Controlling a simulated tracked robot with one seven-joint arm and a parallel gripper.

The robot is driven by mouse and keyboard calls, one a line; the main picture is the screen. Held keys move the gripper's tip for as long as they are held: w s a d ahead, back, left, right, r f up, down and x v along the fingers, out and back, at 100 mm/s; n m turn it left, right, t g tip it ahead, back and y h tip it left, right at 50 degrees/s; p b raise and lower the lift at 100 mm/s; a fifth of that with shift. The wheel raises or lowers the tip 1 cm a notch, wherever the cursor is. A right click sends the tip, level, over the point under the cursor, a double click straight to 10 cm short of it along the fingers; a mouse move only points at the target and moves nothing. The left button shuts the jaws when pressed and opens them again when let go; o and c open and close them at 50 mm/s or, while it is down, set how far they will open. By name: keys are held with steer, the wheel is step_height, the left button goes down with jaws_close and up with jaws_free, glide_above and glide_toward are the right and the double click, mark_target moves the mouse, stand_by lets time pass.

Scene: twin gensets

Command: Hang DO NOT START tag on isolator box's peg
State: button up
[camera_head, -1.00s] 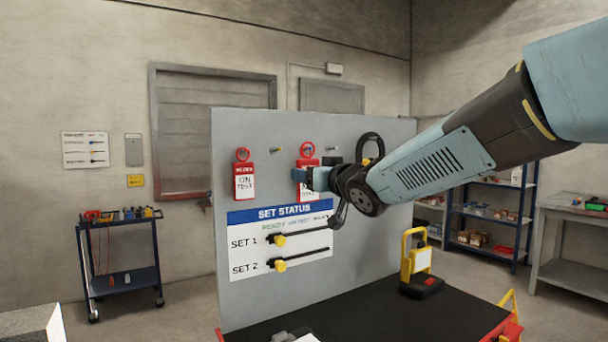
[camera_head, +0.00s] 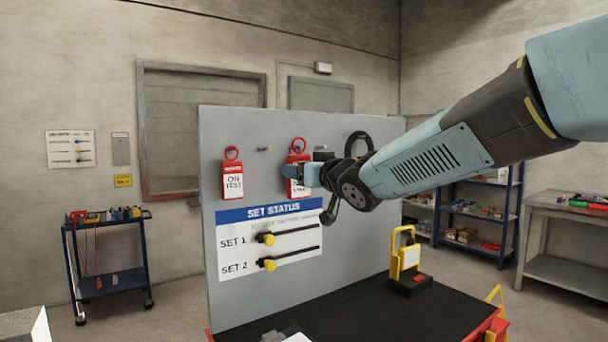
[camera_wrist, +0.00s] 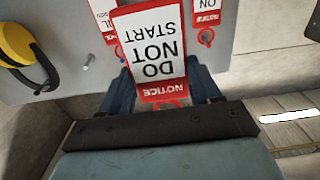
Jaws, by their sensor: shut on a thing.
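The red and white DO NOT START tag (camera_wrist: 158,45) is between the blue fingers of my gripper (camera_wrist: 163,88) in the wrist view, its lettering upside down there. My gripper is shut on it near its red loop end. In the head view my gripper (camera_head: 300,174) is in front of the grey status board, covering part of a red tag (camera_head: 298,158); I cannot tell there whether this is the held tag or one behind it. An ON TEST tag (camera_head: 232,182) hangs to the left. I cannot make out the isolator box or its peg.
A yellow-framed lamp (camera_head: 405,255) stands on the black bench top (camera_head: 370,310). A tool trolley (camera_head: 108,260) is left; shelves (camera_head: 480,215) are right.

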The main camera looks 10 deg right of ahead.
steer(key=shift+r, duration=0.3)
steer(key=shift+s, duration=0.1)
steer(key=v, duration=0.7)
steer(key=shift+s+d, duration=0.2)
steer(key=shift+s, duration=0.2)
stand_by(1.0)
stand_by(0.3)
